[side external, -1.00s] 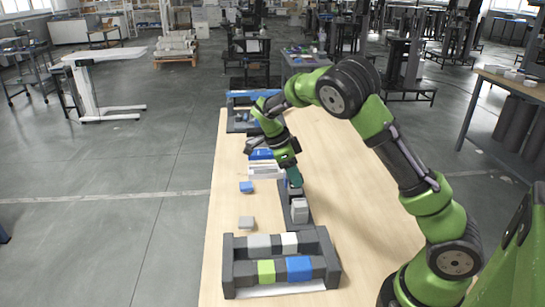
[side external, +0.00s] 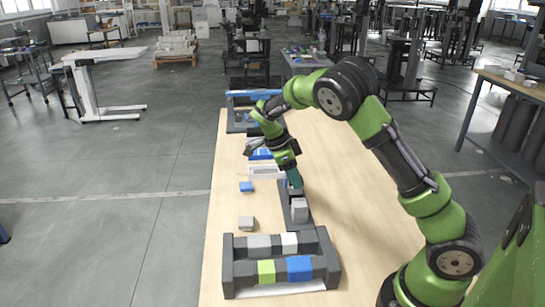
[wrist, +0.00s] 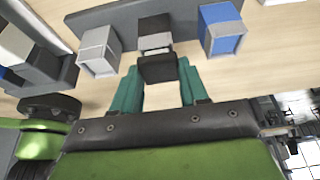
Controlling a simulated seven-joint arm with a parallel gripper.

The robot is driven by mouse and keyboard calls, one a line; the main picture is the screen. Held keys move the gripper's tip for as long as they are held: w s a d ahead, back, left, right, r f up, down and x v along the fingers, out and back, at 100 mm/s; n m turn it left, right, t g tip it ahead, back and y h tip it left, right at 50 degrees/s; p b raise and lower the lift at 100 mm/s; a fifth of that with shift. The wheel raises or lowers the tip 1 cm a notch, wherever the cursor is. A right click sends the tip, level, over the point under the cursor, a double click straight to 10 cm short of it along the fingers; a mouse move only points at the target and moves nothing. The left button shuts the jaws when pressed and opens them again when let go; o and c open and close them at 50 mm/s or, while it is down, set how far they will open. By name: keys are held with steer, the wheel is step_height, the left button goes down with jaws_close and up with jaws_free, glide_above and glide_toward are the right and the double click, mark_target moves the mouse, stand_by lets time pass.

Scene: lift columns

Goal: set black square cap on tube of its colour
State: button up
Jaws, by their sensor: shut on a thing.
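The black square cap (wrist: 158,68) is held between the teal fingertips of my gripper (wrist: 160,77) in the wrist view. Whether cap and tube touch, I cannot tell. A grey-white tube (wrist: 98,50) stands to its left and a blue tube (wrist: 222,32) to its right. In the side view, my gripper (side external: 294,180) is over the rack (side external: 286,205), and the cap is too small to make out.
A dark holder (side external: 228,272) with grey, white, green and blue blocks stands at the table's near end. A small blue block (side external: 246,187) and a grey block (side external: 246,223) lie left of the rack. The wooden table (side external: 345,185) is clear to the right.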

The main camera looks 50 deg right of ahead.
steer(key=o, duration=1.6)
steer(key=shift+r, duration=3.8)
